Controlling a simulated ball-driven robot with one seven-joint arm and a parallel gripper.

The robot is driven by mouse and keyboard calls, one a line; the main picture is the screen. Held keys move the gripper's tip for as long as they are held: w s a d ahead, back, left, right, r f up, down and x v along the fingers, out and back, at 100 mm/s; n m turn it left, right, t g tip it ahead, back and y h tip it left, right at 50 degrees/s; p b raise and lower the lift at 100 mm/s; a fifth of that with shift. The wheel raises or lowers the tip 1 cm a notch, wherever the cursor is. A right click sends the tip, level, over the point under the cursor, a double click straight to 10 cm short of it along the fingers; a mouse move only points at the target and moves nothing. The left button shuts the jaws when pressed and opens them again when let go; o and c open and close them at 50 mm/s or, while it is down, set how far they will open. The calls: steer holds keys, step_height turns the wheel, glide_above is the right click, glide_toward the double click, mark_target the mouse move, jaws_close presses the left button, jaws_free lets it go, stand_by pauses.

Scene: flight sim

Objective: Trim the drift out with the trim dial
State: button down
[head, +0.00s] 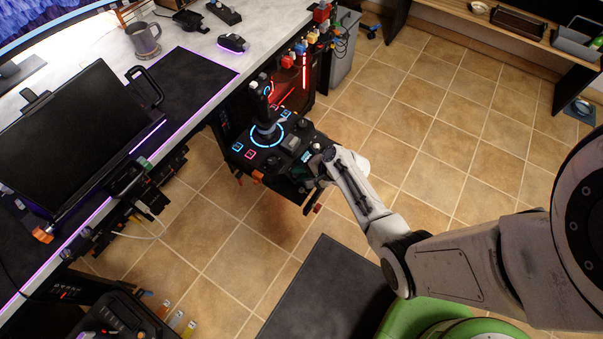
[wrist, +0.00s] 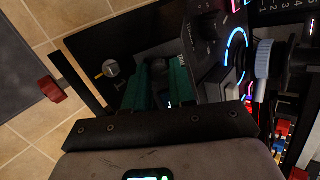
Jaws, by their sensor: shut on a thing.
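The joystick panel (head: 238,147) stands beside the desk, with a black stick (head: 263,105) and glowing blue rings; it also shows in the wrist view (wrist: 207,62). My gripper (head: 318,165) is at the panel's near right edge. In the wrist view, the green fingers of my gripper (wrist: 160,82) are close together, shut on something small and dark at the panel. This appears to be the trim dial; the fingers hide nearly all of it, so its marks and turn cannot be read.
A red knob (wrist: 52,90) sticks out on the left in the wrist view. A grey bin (head: 343,60) stands behind the panel. Tiled floor (head: 450,140) is clear to the right.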

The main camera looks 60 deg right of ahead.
steer(key=n, duration=0.3)
steer(key=shift+a+n+g+b, duration=0.1)
steer(key=shift+n+g+b, duration=0.2)
steer(key=shift+b, duration=0.1)
steer(key=shift+n+b, duration=0.35)
steer(key=shift+n, duration=1.15)
steer(key=c, duration=0.9)
jaws_free()
steer(key=shift+c, duration=0.2)
steer(key=p+v, duration=0.1)
steer(key=v, duration=0.9)
steer(key=shift+r+p, duration=0.4)
steer(key=shift+r, duration=0.05)
